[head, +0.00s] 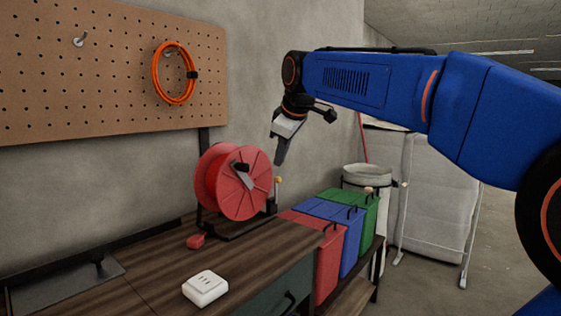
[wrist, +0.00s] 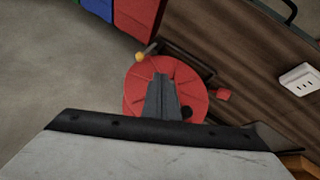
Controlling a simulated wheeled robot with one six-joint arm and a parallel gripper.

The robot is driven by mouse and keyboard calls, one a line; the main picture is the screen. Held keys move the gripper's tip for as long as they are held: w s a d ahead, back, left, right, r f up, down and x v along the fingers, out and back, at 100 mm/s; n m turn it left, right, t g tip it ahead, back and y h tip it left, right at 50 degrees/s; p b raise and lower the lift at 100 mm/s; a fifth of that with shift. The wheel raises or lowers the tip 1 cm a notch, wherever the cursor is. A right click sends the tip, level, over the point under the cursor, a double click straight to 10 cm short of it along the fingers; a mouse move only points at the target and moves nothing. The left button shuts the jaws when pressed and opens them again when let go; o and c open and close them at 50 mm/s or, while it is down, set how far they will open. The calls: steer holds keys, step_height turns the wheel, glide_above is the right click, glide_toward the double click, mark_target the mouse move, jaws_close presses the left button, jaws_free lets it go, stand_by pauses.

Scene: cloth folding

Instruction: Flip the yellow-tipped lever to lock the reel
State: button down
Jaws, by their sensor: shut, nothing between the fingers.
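The red reel (head: 230,182) stands on a dark frame at the back of the wooden workbench. The yellow-tipped lever (head: 278,181) stands upright beside the reel's right side. In the wrist view the yellow tip (wrist: 140,57) shows at the upper left edge of the red reel (wrist: 135,90). My gripper (head: 280,160) is shut and empty, pointing down just above the lever in the head view. In the wrist view my gripper (wrist: 161,78) covers part of the reel, with the yellow tip to the left of its fingertips. I cannot tell the exact gap to the lever.
A white socket box (head: 205,288) and a small red plug (head: 196,241) are on the bench (head: 150,290). Red, blue and green bins (head: 328,215) stand to the right. A pegboard (head: 110,70) with an orange cable coil (head: 157,75) hangs behind.

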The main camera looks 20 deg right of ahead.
mark_target(278, 180)
steer(key=w+d+f, duration=0.1)
steer(key=w+f, duration=0.6)
steer(key=w, duration=0.1)
steer(key=shift+d+f, duration=0.25)
steer(key=shift+f, duration=0.05)
steer(key=shift+w+d, duration=0.1)
steer(key=shift+w, duration=0.05)
steer(key=shift+w+d+r+g+y, duration=0.1)
steer(key=shift+w+d+g+y, duration=0.3)
steer(key=shift+d+y, duration=0.1)
steer(key=w+d+f+m+g+y, duration=0.1)
steer(key=w+d+m+g+y, duration=0.1)
steer(key=d+y, duration=0.3)
steer(key=shift+w+g, duration=0.8)
steer(key=shift+w, duration=0.05)
steer(key=shift+s, duration=0.1)
